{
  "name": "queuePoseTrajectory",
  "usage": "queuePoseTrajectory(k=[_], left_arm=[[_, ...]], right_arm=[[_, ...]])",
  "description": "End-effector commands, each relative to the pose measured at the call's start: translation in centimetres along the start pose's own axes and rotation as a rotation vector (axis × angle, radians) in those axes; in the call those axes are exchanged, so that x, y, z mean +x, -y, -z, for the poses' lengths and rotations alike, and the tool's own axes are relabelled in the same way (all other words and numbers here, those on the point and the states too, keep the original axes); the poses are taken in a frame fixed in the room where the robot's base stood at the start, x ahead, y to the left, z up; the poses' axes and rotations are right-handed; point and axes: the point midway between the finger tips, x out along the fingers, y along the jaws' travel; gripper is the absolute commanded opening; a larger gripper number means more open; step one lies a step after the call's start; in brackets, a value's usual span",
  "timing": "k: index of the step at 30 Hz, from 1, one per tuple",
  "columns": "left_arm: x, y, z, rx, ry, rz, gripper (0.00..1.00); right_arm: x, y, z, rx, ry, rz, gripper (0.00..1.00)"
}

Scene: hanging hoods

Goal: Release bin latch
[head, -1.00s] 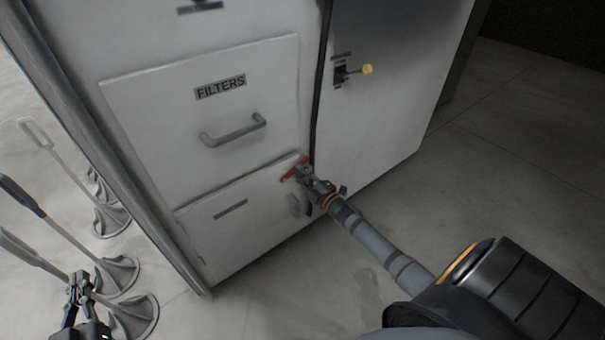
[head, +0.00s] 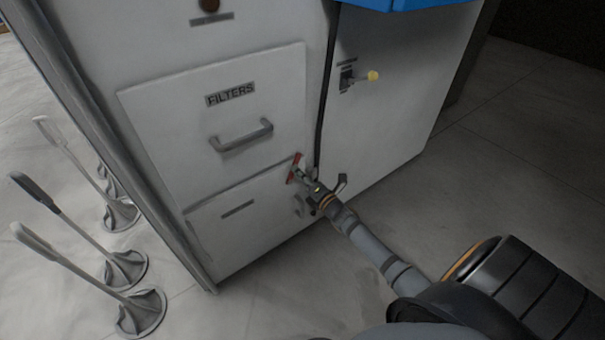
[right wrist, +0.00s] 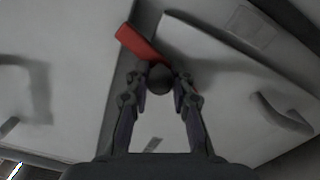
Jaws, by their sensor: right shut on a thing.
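The red latch (head: 295,167) sits on the white cabinet front, at the upper right corner of the lower bin (head: 238,228), which has a small label and a handle partly hidden by my gripper. In the right wrist view the red latch (right wrist: 139,43) is a tilted bar with a dark round knob (right wrist: 160,78) at its lower end. My right gripper (head: 304,176) is at the latch, its fingertips (right wrist: 160,84) closed around the dark knob. My left gripper is not in view.
A drawer marked FILTERS (head: 262,92) with a bar handle (head: 241,136) is above the bin. A yellow-tipped lever (head: 372,76) is on the right panel. The floor at right is clear.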

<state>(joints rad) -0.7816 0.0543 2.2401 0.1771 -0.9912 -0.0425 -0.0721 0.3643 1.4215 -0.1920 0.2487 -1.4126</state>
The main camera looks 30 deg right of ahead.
Motion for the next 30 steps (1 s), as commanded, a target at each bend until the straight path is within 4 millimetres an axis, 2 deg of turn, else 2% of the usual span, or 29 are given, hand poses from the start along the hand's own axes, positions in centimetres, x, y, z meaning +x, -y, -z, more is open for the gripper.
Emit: queuePoseTrajectory(k=[12,30], left_arm=[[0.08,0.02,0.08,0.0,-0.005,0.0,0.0],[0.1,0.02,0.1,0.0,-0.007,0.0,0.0]], right_arm=[[-0.02,-0.61,0.92,-0.198,0.0,0.0,0.0],[-0.02,-0.71,1.09,-0.235,0.0,0.0,0.0]])
